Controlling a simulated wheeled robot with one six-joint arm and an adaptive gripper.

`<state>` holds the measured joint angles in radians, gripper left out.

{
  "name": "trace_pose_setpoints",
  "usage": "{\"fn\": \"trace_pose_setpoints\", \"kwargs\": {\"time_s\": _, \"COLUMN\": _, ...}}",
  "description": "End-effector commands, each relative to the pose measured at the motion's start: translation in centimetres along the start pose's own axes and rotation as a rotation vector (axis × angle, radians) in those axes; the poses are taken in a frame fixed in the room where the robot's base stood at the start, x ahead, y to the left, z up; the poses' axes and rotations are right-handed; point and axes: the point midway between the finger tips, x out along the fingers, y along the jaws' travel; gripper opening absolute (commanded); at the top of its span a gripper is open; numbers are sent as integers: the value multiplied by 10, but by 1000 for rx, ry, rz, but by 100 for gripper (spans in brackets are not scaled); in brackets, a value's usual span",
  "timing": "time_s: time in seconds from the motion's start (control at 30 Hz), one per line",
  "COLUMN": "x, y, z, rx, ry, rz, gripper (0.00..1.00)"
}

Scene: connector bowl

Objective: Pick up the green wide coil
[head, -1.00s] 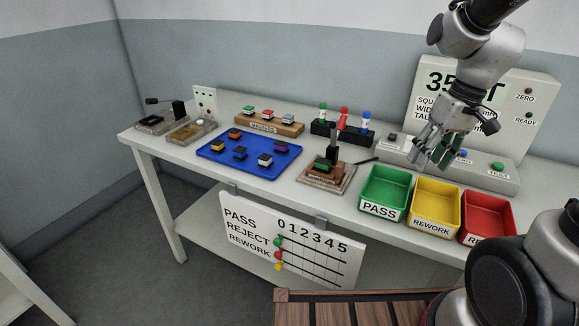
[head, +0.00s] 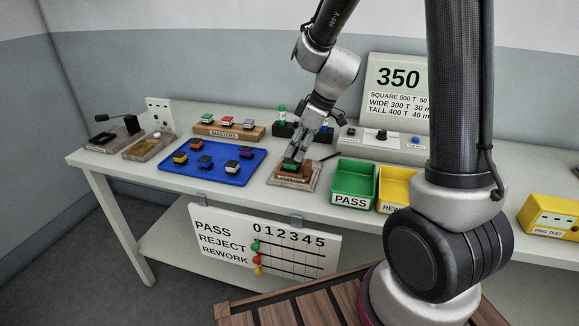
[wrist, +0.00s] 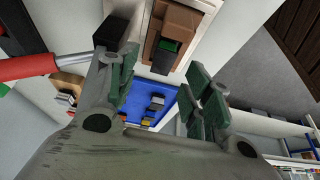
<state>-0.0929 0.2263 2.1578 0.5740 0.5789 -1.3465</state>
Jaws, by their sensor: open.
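The green wide coil (head: 290,166) sits in a brown wooden fixture (head: 306,182) near the middle of the bench, partly hidden by my gripper in the head view. In the wrist view the coil (wrist: 168,46) shows as a small green patch with a dark part below it, against the brown block of the fixture (wrist: 182,20). My gripper (head: 293,157) is just above the fixture, pointing down. In the wrist view its two green-padded fingers (wrist: 165,82) are apart with nothing held between them. Whether the fingers touch the coil cannot be told.
A blue tray (head: 215,178) with several coils lies left of the fixture. The green PASS bin (head: 353,184) and yellow REWORK bin (head: 395,190) stand to its right. A masters rack (head: 228,132) and a black holder with coloured bottles stand behind.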

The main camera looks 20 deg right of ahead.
Motion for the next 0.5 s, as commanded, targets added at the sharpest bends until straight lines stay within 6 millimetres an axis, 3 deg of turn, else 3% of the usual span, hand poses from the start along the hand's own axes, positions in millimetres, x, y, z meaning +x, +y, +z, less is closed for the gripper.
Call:
{"fn": "trace_pose_setpoints", "kwargs": {"time_s": 0.23, "x": 38, "y": -5, "z": -1, "rx": 1, "ry": -1, "rz": -2, "gripper": 50}}
{"fn": "trace_pose_setpoints", "kwargs": {"time_s": 0.5, "x": 46, "y": -5, "z": -1, "rx": 0, "ry": 0, "rz": 0, "gripper": 50}}
